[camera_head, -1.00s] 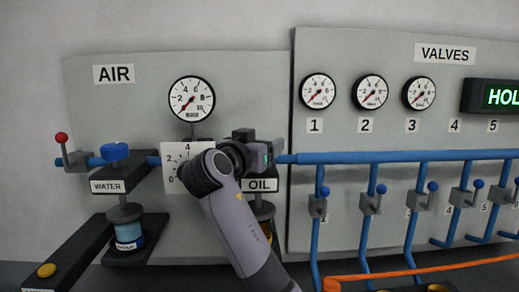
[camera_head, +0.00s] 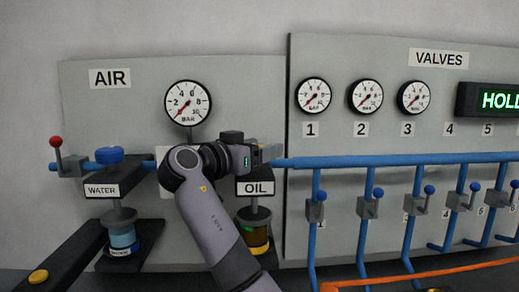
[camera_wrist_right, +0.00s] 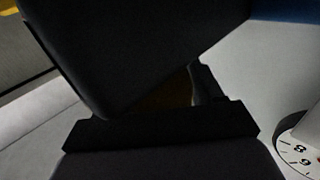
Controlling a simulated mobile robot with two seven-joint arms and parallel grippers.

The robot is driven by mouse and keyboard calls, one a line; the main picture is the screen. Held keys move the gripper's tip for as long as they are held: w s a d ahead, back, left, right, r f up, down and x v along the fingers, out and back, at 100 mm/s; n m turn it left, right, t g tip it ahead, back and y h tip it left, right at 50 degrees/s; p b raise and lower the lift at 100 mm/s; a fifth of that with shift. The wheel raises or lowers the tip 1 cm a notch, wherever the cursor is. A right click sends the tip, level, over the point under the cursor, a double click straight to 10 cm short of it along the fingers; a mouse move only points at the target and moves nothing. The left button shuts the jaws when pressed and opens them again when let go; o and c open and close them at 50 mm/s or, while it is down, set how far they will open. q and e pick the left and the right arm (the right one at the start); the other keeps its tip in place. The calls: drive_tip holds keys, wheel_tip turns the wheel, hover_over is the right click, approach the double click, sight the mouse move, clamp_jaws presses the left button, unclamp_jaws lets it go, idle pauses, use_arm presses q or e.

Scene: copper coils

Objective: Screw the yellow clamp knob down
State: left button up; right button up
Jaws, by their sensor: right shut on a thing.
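A round yellow knob (camera_head: 38,276) sits on a dark beam at the lower left of the head view, apart from my right gripper. My left gripper is out of view.
The oil bowl (camera_head: 257,238) hangs below the gripper, and the water bowl (camera_head: 122,237) is to its left. A blue knob (camera_head: 109,155) tops the water unit. The AIR gauge (camera_head: 187,103) is above. The blue pipe (camera_head: 400,160) and valve levers fill the right side.

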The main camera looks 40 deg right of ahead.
drive_tip(key=shift+r, duration=0.1)
drive_tip(key=o, duration=1)
drive_tip(key=shift+c, duration=0.2)
drive_tip(key=b+v, duration=0.2)
drive_tip(key=v, duration=0.4)
drive_tip(key=shift+a, duration=0.15)
drive_tip(key=shift+s+a, duration=0.15)
drive_tip(key=shift+a, duration=0.2)
